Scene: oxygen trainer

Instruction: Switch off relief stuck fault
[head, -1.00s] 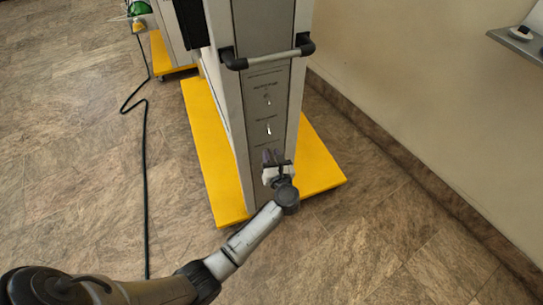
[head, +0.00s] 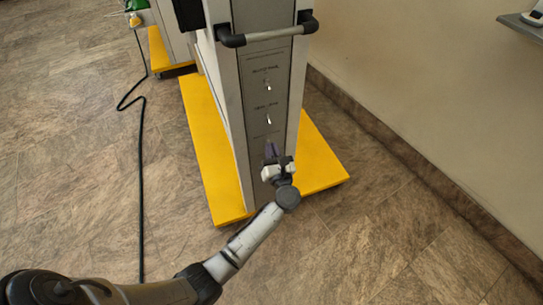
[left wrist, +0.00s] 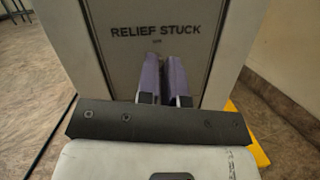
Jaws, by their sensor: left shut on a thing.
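The trainer's grey front panel (head: 254,160) stands upright ahead of me. Its lowest label, RELIEF STUCK (left wrist: 156,32), reads clearly in the left wrist view, with small unreadable text under it. My left gripper (head: 270,150) is low on the panel; its two purple fingers (left wrist: 163,66) sit close together just below that label. It is shut on what appears to be the relief stuck switch, which the fingers hide, so its position cannot be told. My right gripper is not in view.
Two small switches, an upper one (head: 268,86) and a lower one (head: 269,119), sit above my gripper. The yellow base (head: 206,150) juts out around the column. A black cable (head: 141,190) lies on the floor at left.

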